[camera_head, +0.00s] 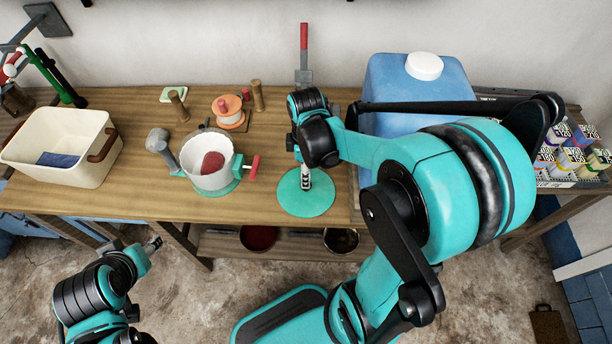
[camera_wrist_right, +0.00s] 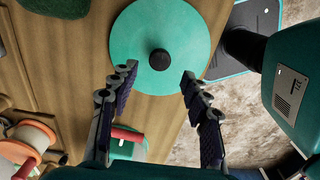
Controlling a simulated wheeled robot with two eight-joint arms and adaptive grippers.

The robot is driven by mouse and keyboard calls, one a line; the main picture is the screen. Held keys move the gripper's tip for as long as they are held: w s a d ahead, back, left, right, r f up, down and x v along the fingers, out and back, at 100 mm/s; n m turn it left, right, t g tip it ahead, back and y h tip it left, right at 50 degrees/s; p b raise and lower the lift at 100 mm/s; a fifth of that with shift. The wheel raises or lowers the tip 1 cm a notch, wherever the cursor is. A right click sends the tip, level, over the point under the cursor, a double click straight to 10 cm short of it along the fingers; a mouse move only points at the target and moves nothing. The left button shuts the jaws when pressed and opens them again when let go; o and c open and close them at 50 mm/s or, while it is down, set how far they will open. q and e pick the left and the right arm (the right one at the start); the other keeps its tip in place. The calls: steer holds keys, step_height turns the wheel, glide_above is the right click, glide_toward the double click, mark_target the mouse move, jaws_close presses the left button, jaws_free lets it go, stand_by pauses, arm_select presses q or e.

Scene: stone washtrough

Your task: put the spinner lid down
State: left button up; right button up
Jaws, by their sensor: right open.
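The spinner lid (camera_head: 306,203) is a flat teal disc lying on the wooden bench near its front edge. In the right wrist view the lid (camera_wrist_right: 145,30) shows a black knob (camera_wrist_right: 160,59) at its middle. My right gripper (camera_wrist_right: 157,78) is open, its two fingers apart with the knob just beyond and between the tips; nothing is held. In the head view the right gripper (camera_head: 306,182) is above the lid, partly hidden by its arm. The white spinner bowl (camera_head: 208,180) with a red handle stands left of the lid, a reddish thing inside. My left gripper (camera_head: 154,243) is low in front of the bench; its jaws are unclear.
A cream bin (camera_head: 55,165) with a blue cloth stands at the left. A spool (camera_head: 229,119) and wooden pegs are behind the bowl. A blue container (camera_head: 390,82) stands at the back right, with small boxes (camera_head: 572,150) beyond. Bowls sit on the lower shelf.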

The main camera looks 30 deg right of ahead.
steer(key=s+a+r+m+t, duration=0.2)
steer(key=a+r+m+t, duration=0.1)
steer(key=r+m, duration=0.2)
steer(key=s+a+r+m+t+p, duration=0.1)
steer(key=s+a+r+m+t, duration=0.2)
steer(key=r+m, duration=0.3)
steer(key=shift+a+r+m+t, duration=0.2)
steer(key=shift+a+m+t, duration=0.1)
steer(key=shift+a+t, duration=0.25)
